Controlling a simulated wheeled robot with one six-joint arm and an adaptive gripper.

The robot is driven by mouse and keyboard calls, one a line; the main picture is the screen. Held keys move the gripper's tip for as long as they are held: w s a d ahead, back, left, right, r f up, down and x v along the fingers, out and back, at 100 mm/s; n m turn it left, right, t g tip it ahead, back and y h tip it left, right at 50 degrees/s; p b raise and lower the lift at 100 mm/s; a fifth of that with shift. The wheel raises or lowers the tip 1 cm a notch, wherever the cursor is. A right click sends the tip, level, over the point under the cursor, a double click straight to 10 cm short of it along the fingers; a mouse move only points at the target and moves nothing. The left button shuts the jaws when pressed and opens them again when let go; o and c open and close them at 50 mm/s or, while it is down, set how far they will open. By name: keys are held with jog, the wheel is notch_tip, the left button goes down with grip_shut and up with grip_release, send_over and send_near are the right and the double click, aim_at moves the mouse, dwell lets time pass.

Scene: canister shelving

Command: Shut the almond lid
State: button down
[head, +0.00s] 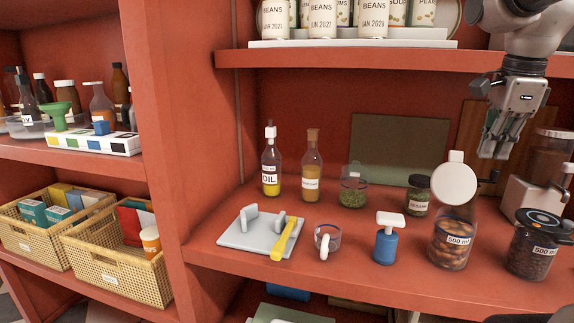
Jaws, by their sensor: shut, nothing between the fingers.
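The almond jar (448,250) is a clear canister of brown nuts with a "500 ml" label, on the red shelf right of centre. Its round white lid (455,184) stands up, tilted open above the rim. My gripper (493,155) hangs pointing down to the right of the lid and higher than the jar, with its fingers together and empty. It appears apart from the lid; the exact gap in depth is hard to tell.
A dark-lidded canister (533,250) stands right of the almonds, with a grinder (545,165) behind. A blue-based stamp-like tool (387,240), a glass cup (327,238) and a sesame jar (417,195) are nearby. The upper shelf (400,58) hangs above.

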jog(key=s+f, duration=0.1)
jog(key=s, duration=0.1)
jog(key=s+a+f, duration=0.1)
jog(key=f, duration=0.1)
jog(key=shift+s, duration=0.4)
dwell(0.5)
jog(key=shift+s+a+f, duration=0.1)
jog(key=shift+s+f, duration=0.3)
jog(key=shift+f, duration=0.3)
jog(key=shift+s+a+f, duration=0.15)
jog(key=shift+s+f, duration=0.2)
jog(key=shift+f, duration=0.35)
jog(key=shift+s+a+f, duration=0.1)
jog(key=shift+s+f, duration=0.3)
jog(key=shift+f, duration=0.3)
jog(key=shift+s+f, duration=0.2)
jog(key=shift+f, duration=2.25)
jog(key=shift+r, duration=0.1)
